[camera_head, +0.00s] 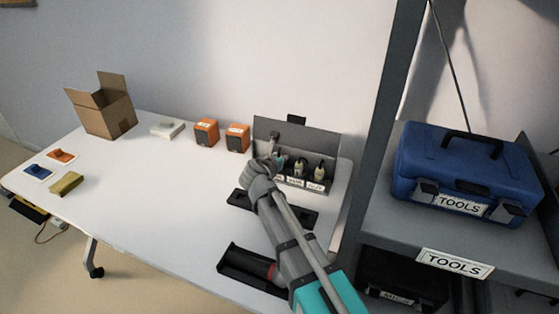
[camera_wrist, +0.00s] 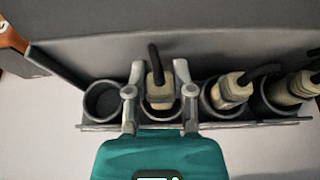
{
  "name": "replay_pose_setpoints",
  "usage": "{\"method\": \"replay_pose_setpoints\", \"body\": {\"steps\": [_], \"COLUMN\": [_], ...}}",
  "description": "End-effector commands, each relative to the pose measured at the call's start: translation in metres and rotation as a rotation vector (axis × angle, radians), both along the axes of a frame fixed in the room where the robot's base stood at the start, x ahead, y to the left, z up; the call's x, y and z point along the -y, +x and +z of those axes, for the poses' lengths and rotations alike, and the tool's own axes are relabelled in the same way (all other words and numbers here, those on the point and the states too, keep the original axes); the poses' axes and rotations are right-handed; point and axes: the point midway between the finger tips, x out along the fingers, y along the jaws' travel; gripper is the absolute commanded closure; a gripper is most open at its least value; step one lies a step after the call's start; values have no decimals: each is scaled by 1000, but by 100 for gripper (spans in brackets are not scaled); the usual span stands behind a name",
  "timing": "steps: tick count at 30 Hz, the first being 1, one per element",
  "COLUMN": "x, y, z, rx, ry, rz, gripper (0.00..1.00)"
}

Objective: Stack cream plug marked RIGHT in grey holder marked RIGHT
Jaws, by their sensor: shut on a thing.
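My gripper (camera_wrist: 160,70) is shut on a cream plug (camera_wrist: 160,92) with a black cable, one finger on each side. This plug is over or inside a grey round holder (camera_wrist: 162,116); I cannot tell how deep it sits. To its left is an empty grey holder (camera_wrist: 101,100). To its right, two more cream plugs (camera_wrist: 232,92) (camera_wrist: 292,90) stand in holders. In the head view my gripper (camera_head: 275,160) is at the left part of the holder rack, hiding some of it. White labels (camera_head: 315,186) are on the rack front; I cannot read which says RIGHT.
A grey panel (camera_head: 300,137) stands behind the holders. Two orange boxes (camera_head: 206,132) (camera_head: 238,138) are to the left. Black trays (camera_head: 250,268) (camera_head: 300,211) lie in front. A shelf post (camera_head: 385,110) rises at the right. The table's middle (camera_head: 165,185) is clear.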

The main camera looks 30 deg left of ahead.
Motion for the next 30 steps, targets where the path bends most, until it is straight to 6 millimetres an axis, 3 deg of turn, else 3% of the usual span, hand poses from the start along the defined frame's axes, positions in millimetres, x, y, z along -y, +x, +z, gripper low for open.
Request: {"method": "replay_pose_setpoints", "body": {"steps": [17, 18, 22, 30], "x": [0, 0, 0, 0], "y": [0, 0, 0, 0], "z": [-8, -6, -6, -6], "rx": [0, 0, 0, 0], "ry": [0, 0, 0, 0], "rz": [0, 0, 0, 0], "gripper": [100, 61, 37, 34]}}
